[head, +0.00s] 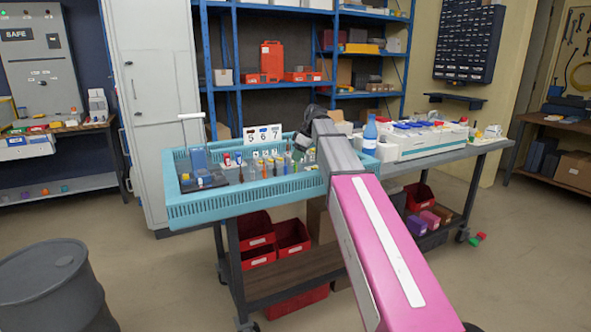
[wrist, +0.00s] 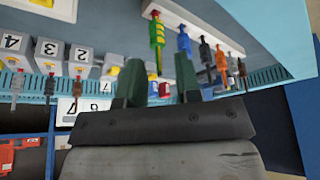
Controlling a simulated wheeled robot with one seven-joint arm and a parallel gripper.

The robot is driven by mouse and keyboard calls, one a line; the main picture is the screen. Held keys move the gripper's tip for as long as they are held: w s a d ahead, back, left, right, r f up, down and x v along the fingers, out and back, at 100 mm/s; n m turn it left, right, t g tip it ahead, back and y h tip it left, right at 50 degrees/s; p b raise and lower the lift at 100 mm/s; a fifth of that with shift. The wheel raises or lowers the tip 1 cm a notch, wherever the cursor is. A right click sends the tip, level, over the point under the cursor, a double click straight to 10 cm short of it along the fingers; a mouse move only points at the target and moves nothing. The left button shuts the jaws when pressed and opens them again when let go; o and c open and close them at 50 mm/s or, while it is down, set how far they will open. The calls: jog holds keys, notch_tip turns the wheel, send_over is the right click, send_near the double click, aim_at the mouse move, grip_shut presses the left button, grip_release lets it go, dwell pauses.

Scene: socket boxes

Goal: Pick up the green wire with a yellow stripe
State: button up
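The green wire with a yellow stripe (wrist: 156,40) shows in the upper middle of the wrist view, at the left end of a row of coloured wires along a white strip (wrist: 190,20). It has a reddish end piece. My gripper (wrist: 160,62) is open, its two dark green fingers apart. The wire appears in line with the gap between the fingers, beyond their tips, and I see no contact. In the head view the teal tray (head: 245,198) holds the small parts; my arm hides its right end, and I cannot pick out the green wire there.
Close beside the green wire hang a blue wire (wrist: 184,42), a dark one (wrist: 204,50) and an orange one (wrist: 221,65). Numbered grey socket boxes (wrist: 47,52) stand at left in the wrist view. A blue bottle (head: 370,134) stands right of my arm.

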aim_at(296, 164)
jog(key=x, duration=0.5)
jog(key=shift+d+f, duration=0.15)
jog(key=shift+d, duration=0.15)
grip_shut()
